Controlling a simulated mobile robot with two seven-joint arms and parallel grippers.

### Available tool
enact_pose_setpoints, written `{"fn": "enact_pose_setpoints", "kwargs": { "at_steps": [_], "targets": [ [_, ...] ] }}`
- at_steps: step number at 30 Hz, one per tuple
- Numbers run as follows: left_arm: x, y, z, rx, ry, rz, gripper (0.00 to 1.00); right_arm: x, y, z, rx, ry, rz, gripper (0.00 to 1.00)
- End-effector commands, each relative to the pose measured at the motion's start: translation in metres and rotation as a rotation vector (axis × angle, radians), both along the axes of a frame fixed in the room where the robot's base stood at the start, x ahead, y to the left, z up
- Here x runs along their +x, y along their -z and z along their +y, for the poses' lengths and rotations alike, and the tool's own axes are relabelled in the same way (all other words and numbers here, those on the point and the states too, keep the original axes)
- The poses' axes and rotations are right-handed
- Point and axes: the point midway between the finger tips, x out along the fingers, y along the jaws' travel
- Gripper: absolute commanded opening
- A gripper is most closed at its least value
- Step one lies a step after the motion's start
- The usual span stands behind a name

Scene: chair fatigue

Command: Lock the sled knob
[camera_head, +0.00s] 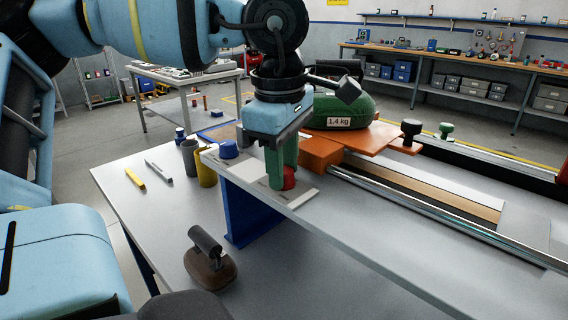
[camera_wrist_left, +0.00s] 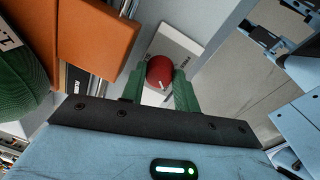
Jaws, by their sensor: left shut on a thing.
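A red round knob (camera_head: 289,178) stands on a white plate (camera_head: 252,172) at the near left end of the bench rig. My left gripper (camera_head: 282,168) points down with its green fingers around the red knob and is shut on it. In the left wrist view the red knob (camera_wrist_left: 160,72) sits between the fingertips, with a short white mark on its top. The orange sled (camera_head: 322,153) lies just right of the gripper on the rails. A black knob (camera_head: 411,130) stands on the orange part further right. My right gripper is not in view.
A green 1.4 kg weight bag (camera_head: 342,108) rests on the sled close behind my gripper. A blue knob (camera_head: 228,149), yellow cup (camera_head: 205,168) and grey cup (camera_head: 189,155) stand left. A brown-based handled tool (camera_head: 209,265) lies at the front. A green knob (camera_head: 445,130) stands right.

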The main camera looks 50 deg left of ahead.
Motion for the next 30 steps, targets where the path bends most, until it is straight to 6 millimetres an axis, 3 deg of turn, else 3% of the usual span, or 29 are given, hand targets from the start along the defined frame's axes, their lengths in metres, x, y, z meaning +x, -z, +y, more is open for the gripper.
{"fn": "enact_pose_setpoints", "kwargs": {
  "at_steps": [23,24,28,30],
  "targets": [
    [0.0001,-0.0004,0.0002,0.0,0.101,-0.002,0.08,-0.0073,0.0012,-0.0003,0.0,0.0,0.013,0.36],
    [0.0001,-0.0004,0.0002,0.0,0.101,-0.002,0.34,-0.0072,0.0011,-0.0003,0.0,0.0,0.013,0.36],
    [0.0,-0.0003,0.0002,0.0,0.1,-0.001,0.52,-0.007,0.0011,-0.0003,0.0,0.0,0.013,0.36],
    [0.0,-0.0003,0.0002,0.0,0.1,-0.001,0.52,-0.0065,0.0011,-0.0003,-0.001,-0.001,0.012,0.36]
  ]
}}
